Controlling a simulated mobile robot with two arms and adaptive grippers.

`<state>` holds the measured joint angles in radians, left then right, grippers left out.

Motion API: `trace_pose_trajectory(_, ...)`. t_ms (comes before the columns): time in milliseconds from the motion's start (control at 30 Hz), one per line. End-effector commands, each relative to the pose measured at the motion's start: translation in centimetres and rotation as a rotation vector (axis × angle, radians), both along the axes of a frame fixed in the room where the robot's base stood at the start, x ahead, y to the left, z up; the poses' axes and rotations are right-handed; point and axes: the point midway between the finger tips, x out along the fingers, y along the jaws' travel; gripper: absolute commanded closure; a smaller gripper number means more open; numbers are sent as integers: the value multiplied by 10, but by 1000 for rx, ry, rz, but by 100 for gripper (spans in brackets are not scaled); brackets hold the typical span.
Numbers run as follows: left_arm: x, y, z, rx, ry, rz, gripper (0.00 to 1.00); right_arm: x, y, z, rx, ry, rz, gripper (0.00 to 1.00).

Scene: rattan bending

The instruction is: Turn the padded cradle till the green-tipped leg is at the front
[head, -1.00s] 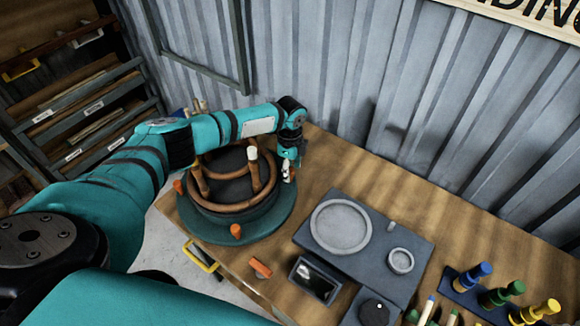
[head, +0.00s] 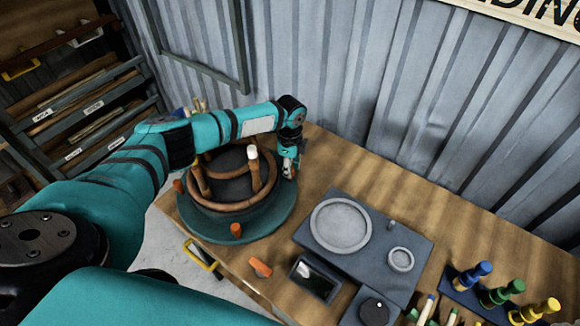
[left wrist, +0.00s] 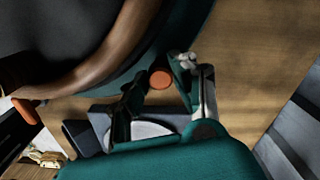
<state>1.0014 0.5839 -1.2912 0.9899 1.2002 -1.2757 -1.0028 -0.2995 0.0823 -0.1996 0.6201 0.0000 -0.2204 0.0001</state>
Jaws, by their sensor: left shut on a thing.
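The padded cradle is a dark round pad ringed by brown rattan (head: 233,207), on a teal round base (head: 278,213) at the table's left end. One upright leg has a white tip (head: 252,152). I see no green tip; my left arm covers the cradle's far side. Orange knobs stand out from the base, one at the front (head: 236,230) and one at the left (head: 178,186). My left gripper (head: 289,168) is at the base's right rear edge. In the left wrist view its fingers (left wrist: 163,90) are shut on an orange knob (left wrist: 161,79). My right gripper is out of view.
A dark grey fixture (head: 376,257) with round dishes stands to the right of the cradle. An orange piece (head: 260,267) lies near the front edge. Blue, green and yellow pegs (head: 502,293) stand at the far right. A corrugated wall (head: 400,100) rises behind.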

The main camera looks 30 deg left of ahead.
Motion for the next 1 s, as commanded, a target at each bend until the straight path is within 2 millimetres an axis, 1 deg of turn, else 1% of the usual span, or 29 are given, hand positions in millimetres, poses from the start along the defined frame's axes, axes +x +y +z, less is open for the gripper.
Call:
trace_pose_trajectory(367,13,10,-2,0,-2,92,100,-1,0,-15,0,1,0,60)
trace_pose_trajectory(700,31,28,-2,0,-2,256,100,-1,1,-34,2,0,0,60)
trace_pose_trajectory(1000,42,44,-1,0,-1,407,100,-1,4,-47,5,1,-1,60)
